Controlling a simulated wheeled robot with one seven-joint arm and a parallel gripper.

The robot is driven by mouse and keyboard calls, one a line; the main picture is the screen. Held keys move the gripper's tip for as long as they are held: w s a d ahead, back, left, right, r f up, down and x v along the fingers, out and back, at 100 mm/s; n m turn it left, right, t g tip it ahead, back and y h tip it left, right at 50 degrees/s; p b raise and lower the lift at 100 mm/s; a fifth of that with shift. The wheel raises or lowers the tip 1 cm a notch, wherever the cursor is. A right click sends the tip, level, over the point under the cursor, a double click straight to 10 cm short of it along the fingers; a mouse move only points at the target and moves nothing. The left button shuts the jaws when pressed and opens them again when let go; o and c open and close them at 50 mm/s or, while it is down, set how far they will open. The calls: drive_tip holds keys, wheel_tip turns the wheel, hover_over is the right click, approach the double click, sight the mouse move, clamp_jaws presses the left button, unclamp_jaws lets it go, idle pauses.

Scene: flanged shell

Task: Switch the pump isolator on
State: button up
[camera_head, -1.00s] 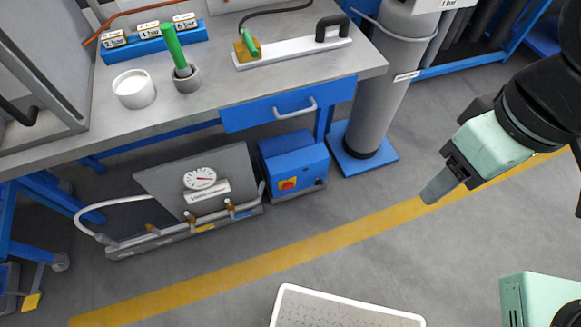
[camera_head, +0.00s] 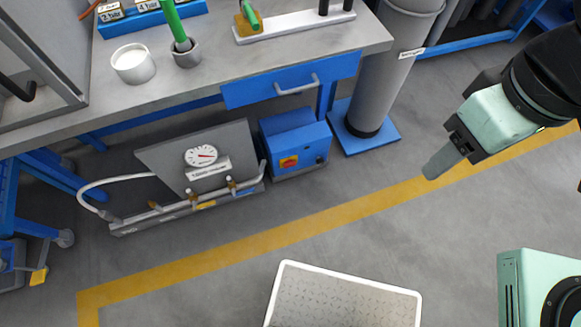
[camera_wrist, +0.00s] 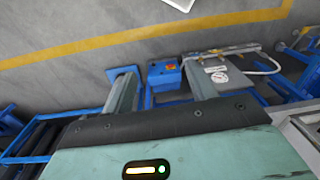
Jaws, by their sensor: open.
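The pump isolator looks to be the red rotary switch on a yellow plate (camera_head: 289,162), on the front of a blue box (camera_head: 295,139). The box stands on the floor below the bench drawer. The switch is too small to read its position. My gripper (camera_head: 438,164) is in the air to the right of the box, clearly apart from it. In the wrist view the fingers of my gripper (camera_wrist: 162,78) are spread with nothing held. The blue box (camera_wrist: 163,78) shows beyond and between them, with its switch a small reddish spot.
A manifold with a gauge (camera_head: 202,156) and small valves stands left of the box. A grey cylinder on a blue base (camera_head: 365,137) stands right of it. The workbench (camera_head: 225,78) overhangs behind. A white-rimmed plate (camera_head: 345,297) lies in front; the floor between is clear.

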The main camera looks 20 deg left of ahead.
drive_tip(key=shift+f, duration=0.15)
drive_tip(key=c, duration=0.5)
drive_tip(key=f+b, duration=0.1)
drive_tip(key=w+a+f, duration=0.1)
drive_tip(key=f+b, duration=0.1)
drive_tip(key=shift+w+a+y+b, duration=0.2)
drive_tip(key=shift+a+y+b, duration=0.05)
drive_tip(key=shift+y+b, duration=0.05)
clamp_jaws()
drive_tip(key=w+a+f+t+y+b, duration=0.2)
drive_tip(key=w+a+f+b, duration=0.5)
drive_tip(key=f, duration=0.5)
drive_tip(key=w+a+f+t+y+b, duration=0.15)
drive_tip(key=w+a+f+b, duration=0.3)
drive_tip(key=f+b, duration=0.65)
drive_tip(key=w+a+f+t+y+b, duration=0.2)
drive_tip(key=w+a+f+b, duration=0.45)
drive_tip(key=f, duration=0.65)
drive_tip(key=w+a+f+t+y+b, duration=0.1)
drive_tip(key=w+f+t+b, duration=0.1)
drive_tip(key=f+b, duration=0.8)
drive_tip(key=w+f+t+b, duration=0.2)
drive_tip(key=f+t+b, duration=0.3)
drive_tip(key=f+b, duration=0.6)
wheel_tip(320, 180, down, 13)
drive_tip(key=shift+a+r+m+y, duration=0.15)
drive_tip(key=shift+a+m+y, duration=0.2)
drive_tip(key=shift+a+m, duration=0.05)
